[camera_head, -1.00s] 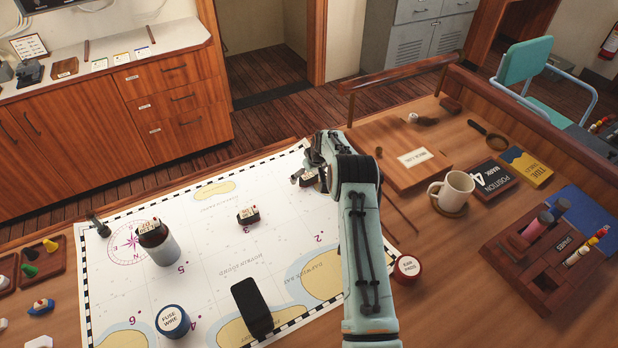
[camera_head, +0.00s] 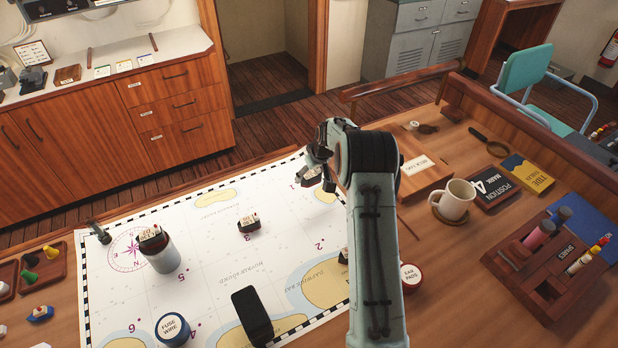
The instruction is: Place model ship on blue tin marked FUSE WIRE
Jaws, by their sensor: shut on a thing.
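The blue tin marked FUSE WIRE (camera_head: 172,328) stands upright on the near left of the chart, its white lid facing up with nothing on it. My gripper (camera_head: 319,179) is at the chart's far right corner, pointing down and shut on a small dark-hulled model ship (camera_head: 308,176) with a pale top. The fingers and arm partly hide this ship. I cannot tell whether it touches the chart.
A tall black block (camera_head: 252,316) stands to the right of the tin. A red EAR PADS tin (camera_head: 411,276) and a mug (camera_head: 454,199) are right of my arm. A small dark object (camera_head: 343,256) is partly behind my arm. The chart (camera_head: 215,285) has clear patches.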

